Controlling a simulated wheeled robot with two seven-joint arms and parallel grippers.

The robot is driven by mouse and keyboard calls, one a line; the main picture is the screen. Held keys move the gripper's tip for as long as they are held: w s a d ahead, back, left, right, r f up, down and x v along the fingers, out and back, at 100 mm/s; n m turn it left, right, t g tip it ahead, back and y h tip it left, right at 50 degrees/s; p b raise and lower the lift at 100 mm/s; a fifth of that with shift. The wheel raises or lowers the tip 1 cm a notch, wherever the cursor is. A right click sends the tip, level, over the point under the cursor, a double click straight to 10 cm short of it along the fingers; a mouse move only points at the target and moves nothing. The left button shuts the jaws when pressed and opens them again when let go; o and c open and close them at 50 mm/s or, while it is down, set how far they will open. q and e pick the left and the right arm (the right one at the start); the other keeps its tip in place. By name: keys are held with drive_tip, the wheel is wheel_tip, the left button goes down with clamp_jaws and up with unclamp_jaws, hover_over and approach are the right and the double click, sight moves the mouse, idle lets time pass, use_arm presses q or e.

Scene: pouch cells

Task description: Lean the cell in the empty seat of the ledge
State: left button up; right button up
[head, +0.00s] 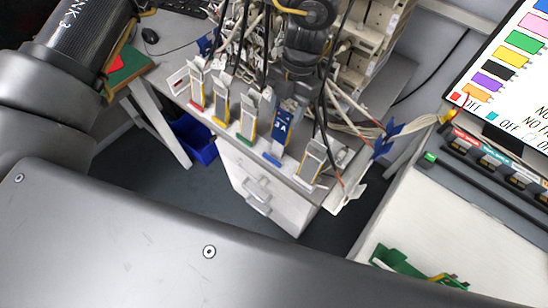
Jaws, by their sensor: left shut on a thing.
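A blue cell (283,125) with white marking is in line with the ledge (230,136), above a blue lip. My left gripper (290,93) is over its top end and shut on it. The cell stands nearly upright, slightly tilted; I cannot tell whether its foot bears on the seat. Silver-grey cells (247,118) lean in the seats to its left, with red, yellow and green lips. Another grey cell (311,160) leans in the seat to its right, with a pale lip. My right gripper is not in view.
Many cables and a rack (365,55) crowd the space behind the ledge. A white drawer unit (262,190) stands below it. At right are a colour chart board (510,60) and a pale worktop (430,220) with a green board (405,265). A blue bin (195,138) is under the desk.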

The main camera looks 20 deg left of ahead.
sight(283, 127)
use_arm(q)
drive_tip(key=shift+b+x, duration=0.65)
drive_tip(key=shift+x, duration=0.6)
drive_tip(key=shift+s+f+b, duration=0.15)
drive_tip(key=shift+f+b, duration=0.25)
drive_tip(key=shift+f, duration=0.25)
drive_tip(key=shift+b+x, duration=0.4)
drive_tip(key=shift+x, duration=0.4)
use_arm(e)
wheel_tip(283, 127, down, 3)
use_arm(q)
drive_tip(key=shift+a+f, duration=0.1)
drive_tip(key=shift+f, duration=0.3)
drive_tip(key=shift+s+a+f+b, duration=0.2)
drive_tip(key=shift+a+f+b, duration=0.1)
drive_tip(key=shift+f+b, duration=0.3)
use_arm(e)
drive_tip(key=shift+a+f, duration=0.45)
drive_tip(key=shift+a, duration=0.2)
